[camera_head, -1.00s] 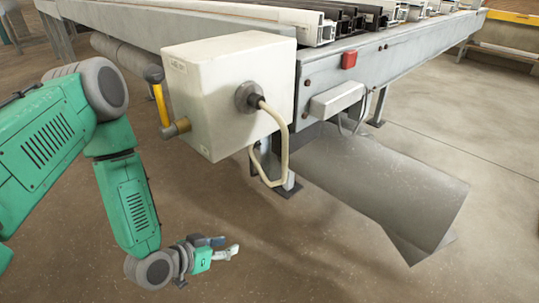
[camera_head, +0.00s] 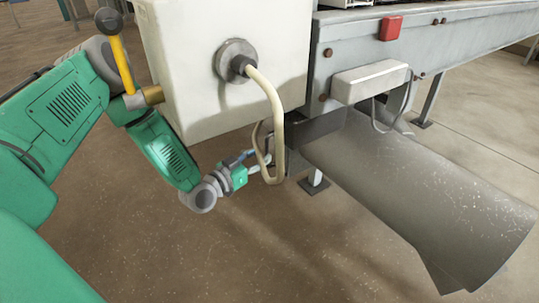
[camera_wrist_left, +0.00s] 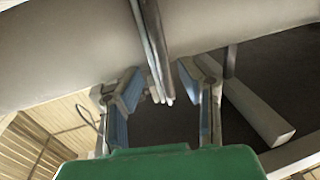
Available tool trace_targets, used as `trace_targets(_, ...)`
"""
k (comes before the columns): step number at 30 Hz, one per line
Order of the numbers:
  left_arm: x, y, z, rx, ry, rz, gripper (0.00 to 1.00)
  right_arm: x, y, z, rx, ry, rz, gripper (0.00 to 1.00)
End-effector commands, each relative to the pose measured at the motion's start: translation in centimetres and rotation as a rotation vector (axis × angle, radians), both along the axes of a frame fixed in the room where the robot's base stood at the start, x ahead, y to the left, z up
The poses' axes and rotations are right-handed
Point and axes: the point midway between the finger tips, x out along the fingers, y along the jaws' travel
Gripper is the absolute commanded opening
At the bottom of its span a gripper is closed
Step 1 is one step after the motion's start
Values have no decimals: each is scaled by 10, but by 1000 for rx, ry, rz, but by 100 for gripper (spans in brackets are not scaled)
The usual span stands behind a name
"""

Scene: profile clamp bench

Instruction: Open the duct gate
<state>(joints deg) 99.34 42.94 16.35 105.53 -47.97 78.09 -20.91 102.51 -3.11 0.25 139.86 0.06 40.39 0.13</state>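A wide grey duct (camera_head: 420,185) slopes down from under the bench, with a dark flat plate (camera_head: 318,128) at its upper end. My left gripper (camera_head: 264,160) is low, beside the cream cable loop and close to the duct's upper end; the cable partly covers its fingertips. In the left wrist view, its blue-padded fingers (camera_wrist_left: 158,88) are apart. A thin metal strip (camera_wrist_left: 150,45) comes down between them in the picture, in front of a pale rounded surface. I see no finger clearly touching it. My right gripper is not in view.
A white box (camera_head: 220,75) hangs on the bench, with the cream cable (camera_head: 276,110) looping below it. A yellow lever (camera_head: 122,65) with a black knob stands at its left. A red button (camera_head: 390,28) is on the bench side. The floor in front is clear.

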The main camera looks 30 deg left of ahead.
Motion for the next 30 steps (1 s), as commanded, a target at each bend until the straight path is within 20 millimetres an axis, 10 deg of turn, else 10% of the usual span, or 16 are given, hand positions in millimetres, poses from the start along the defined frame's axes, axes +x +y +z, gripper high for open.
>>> trace_targets(18, 38, -9, 1, 2, 2, 0, 32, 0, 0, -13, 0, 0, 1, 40)
trace_targets(22, 38, -8, 0, 0, 2, 1, 0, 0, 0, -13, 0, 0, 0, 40)
trace_targets(30, 37, -7, -1, 0, 4, 1, 0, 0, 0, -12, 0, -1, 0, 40)
